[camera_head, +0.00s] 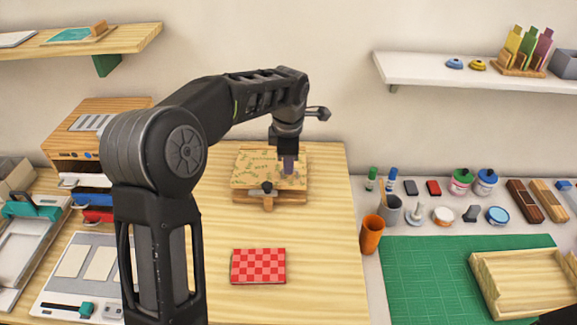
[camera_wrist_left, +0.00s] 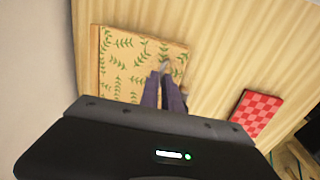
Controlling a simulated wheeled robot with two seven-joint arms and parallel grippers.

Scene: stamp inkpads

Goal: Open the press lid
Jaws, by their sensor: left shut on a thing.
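The press (camera_head: 296,198) is a wooden block on the light wood table, with a lid (camera_head: 250,168) patterned with green leaves. A dark and wooden clasp-like part (camera_head: 267,194) sits at its front edge. My left gripper (camera_head: 288,172) reaches down over the right part of the lid. In the left wrist view, its fingers (camera_wrist_left: 164,82) are shut at the leafy lid (camera_wrist_left: 125,65), with a small grey piece (camera_wrist_left: 163,67) at their tips. The lid looks lying on the press; any small gap is too small to tell. My right gripper is not in view.
A red checkered pad (camera_head: 258,266) lies in front of the press, also in the left wrist view (camera_wrist_left: 257,113). An orange cup (camera_head: 371,234), green mat (camera_head: 450,275) and wooden tray (camera_head: 520,282) are to the right. A wooden drawer unit (camera_head: 100,118) stands left.

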